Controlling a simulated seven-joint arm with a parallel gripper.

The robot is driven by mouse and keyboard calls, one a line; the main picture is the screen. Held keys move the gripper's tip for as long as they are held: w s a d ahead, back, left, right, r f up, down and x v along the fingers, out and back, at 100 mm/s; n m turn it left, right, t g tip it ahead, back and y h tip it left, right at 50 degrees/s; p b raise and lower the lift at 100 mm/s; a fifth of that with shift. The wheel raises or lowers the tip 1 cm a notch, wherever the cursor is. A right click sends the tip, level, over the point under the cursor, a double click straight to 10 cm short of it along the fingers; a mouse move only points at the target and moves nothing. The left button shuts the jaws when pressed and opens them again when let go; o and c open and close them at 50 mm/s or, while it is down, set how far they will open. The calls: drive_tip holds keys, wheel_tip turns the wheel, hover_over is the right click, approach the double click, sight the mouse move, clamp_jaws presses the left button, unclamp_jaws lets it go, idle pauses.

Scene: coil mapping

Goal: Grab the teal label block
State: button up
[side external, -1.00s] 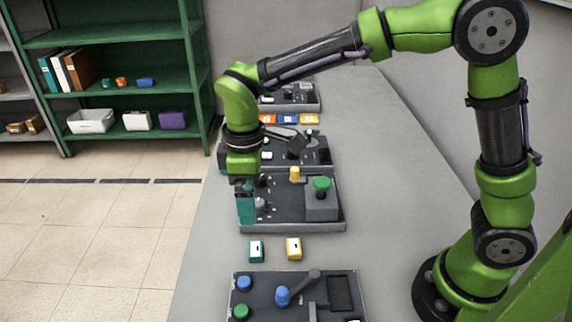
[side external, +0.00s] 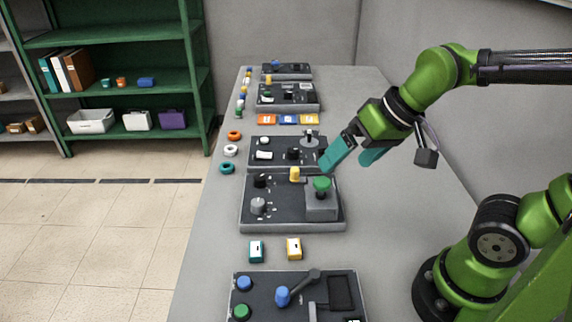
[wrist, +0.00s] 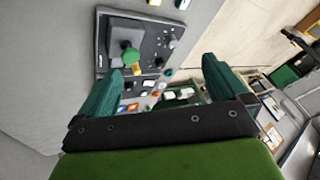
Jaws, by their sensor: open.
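The teal label block (side external: 256,251), with a white face, lies on the grey table between two control panels, left of the yellow label block (side external: 293,249). In the wrist view, the teal label block (wrist: 183,4) is cut off at the top edge. My gripper (side external: 347,163) is open, its two teal fingers apart with nothing between them. It hangs tilted above the right side of the panel with the green button, up and to the right of the teal block in the side view. The fingers also show in the wrist view (wrist: 160,78).
The panel with the green button (side external: 322,184) and grey dial stands behind the blocks. Orange, white and teal rings (side external: 227,168) lie along the left table edge. The table right of the panels is clear.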

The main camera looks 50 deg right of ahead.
drive_tip(key=shift+s+d+r+m+t, duration=0.5)
drive_tip(key=shift+s+d, duration=0.3)
drive_tip(key=shift+d, duration=0.05)
drive_tip(key=shift+c, duration=0.3)
drive_tip(key=shift+d+r, duration=0.25)
drive_tip(key=shift+r, duration=0.1)
drive_tip(key=c, duration=0.3)
drive_tip(key=shift+c, duration=0.2)
drive_tip(key=n+g+h, duration=0.2)
drive_tip(key=n+g, duration=0.5)
drive_tip(key=n, duration=0.7)
hover_over(260, 248)
wheel_tip(260, 248, down, 7)
wheel_tip(260, 248, down, 17)
drive_tip(key=shift+f, duration=0.1)
